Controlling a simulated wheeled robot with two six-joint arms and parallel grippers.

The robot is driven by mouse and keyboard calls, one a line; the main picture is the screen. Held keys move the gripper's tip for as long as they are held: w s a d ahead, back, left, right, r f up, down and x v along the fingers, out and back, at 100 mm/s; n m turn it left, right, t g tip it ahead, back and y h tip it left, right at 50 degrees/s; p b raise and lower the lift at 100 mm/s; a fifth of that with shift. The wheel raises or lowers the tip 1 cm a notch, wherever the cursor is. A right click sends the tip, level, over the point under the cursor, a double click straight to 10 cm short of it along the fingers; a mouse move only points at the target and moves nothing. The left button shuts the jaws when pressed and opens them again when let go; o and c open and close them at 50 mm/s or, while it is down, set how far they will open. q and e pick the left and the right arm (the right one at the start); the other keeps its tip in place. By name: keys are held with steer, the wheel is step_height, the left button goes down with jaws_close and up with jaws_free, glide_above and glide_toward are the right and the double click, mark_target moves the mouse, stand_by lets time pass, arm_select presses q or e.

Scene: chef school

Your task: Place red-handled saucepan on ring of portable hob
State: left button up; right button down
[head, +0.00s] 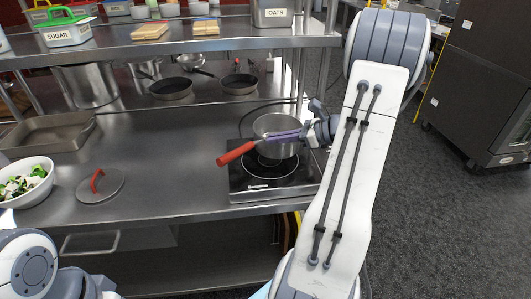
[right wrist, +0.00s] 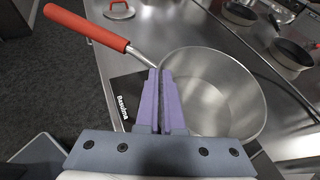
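The steel saucepan (head: 277,151) with a red handle (head: 237,153) is over the rear part of the black portable hob (head: 248,184); its handle points left. The ring (head: 262,175) shows in front of the pan. I cannot tell whether the pan's base touches the hob. My right gripper (head: 268,138) has its purple fingers nearly together on the handle's metal part beside the pan's rim. In the right wrist view, the fingertips (right wrist: 160,72) meet this metal part, and the empty pan (right wrist: 215,85) lies behind them. My left gripper is out of view; only part of that arm shows.
A grey lid (head: 101,188) with a red handle lies left of the hob, beside a salad bowl (head: 24,184). A metal tray (head: 45,133) and two frying pans (head: 171,89) (head: 239,84) are behind. A shelf (head: 160,48) overhangs the back. Bare counter lies between lid and hob.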

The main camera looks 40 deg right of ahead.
steer(key=f, duration=0.1)
steer(key=w+a+f, duration=0.1)
steer(key=f, duration=0.1)
steer(key=w+f+p, duration=0.1)
steer(key=f, duration=0.1)
steer(key=shift+w+a, duration=0.15)
steer(key=shift+a, duration=0.2)
steer(key=shift+f, duration=0.35)
steer(key=shift+f, duration=0.1)
steer(key=c, duration=1.1)
jaws_free()
steer(key=shift+o, duration=0.2)
